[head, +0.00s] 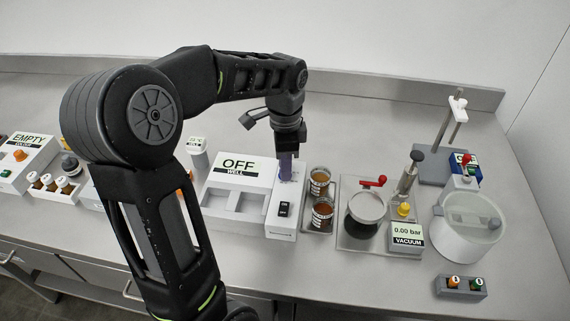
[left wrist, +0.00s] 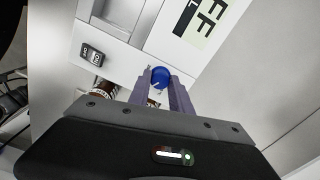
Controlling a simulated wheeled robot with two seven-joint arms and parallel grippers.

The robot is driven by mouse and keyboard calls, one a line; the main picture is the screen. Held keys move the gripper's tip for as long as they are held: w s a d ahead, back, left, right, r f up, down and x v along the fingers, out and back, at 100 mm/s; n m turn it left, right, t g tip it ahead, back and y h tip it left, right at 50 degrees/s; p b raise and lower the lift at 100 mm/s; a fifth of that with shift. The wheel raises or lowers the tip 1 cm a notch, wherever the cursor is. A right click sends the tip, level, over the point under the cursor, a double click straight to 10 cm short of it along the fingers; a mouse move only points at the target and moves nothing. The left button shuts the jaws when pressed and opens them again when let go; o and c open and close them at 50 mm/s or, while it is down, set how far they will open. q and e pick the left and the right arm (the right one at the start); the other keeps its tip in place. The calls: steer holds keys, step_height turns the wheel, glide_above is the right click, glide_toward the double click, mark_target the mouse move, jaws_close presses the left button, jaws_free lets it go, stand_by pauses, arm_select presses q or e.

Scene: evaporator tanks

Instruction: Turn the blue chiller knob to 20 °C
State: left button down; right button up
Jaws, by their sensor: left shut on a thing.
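The blue chiller knob (left wrist: 158,80) sits on the white unit between the two purple-grey fingers of my left gripper (left wrist: 164,88). A pale pointer line shows on its face. The fingers are shut on the knob's sides. In the head view my left gripper (head: 286,168) points down at the right part of the white unit (head: 234,182), and it hides the knob there. The unit's display (head: 238,164) reads OFF. A black rocker switch (head: 284,209) sits on the unit's front right; it also shows in the left wrist view (left wrist: 92,56). My right gripper is not in view.
Two brown jars (head: 321,182) stand close to the right of the unit. Beyond them are a red-handled vessel (head: 367,206), a 0.00 bar vacuum display (head: 407,235) and a clear round chamber (head: 462,228). My left arm covers the bench left of the unit.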

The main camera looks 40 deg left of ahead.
arm_select(q)
steer(key=c, duration=1.2)
jaws_free()
steer(key=shift+o, duration=0.2)
steer(key=shift+r, duration=0.1)
steer(key=shift+r, duration=3.85)
